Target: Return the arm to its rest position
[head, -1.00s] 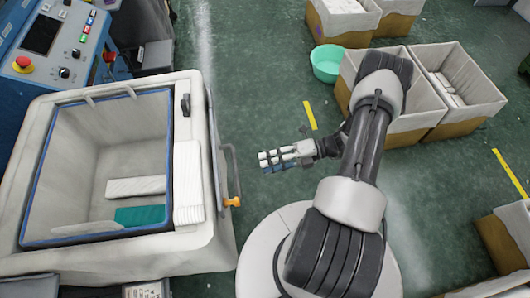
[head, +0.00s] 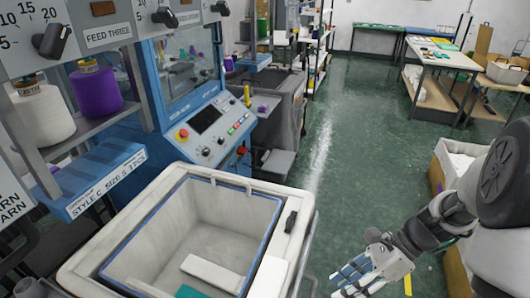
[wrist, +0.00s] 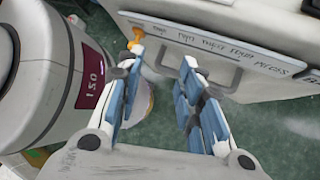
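My gripper (head: 350,282) shows at the lower right of the head view, at the end of my arm. It hangs in the air to the right of the white bin cart. In the wrist view my gripper (wrist: 162,58) has its two blue-padded fingers apart, with nothing held between them. The cart's side, with a written label strip (wrist: 215,42) and a metal handle, lies beyond the fingertips. A small orange knob (wrist: 135,34) appears just past the left fingertip. Part of my arm is cut off by the head view's right edge.
The white cart (head: 283,236) with a blue-edged opening stands left of my gripper. Behind it is a blue machine (head: 160,130) with a control panel. A lined box (head: 455,165) stands at the right, partly behind my arm. The green aisle floor (head: 345,150) is open ahead.

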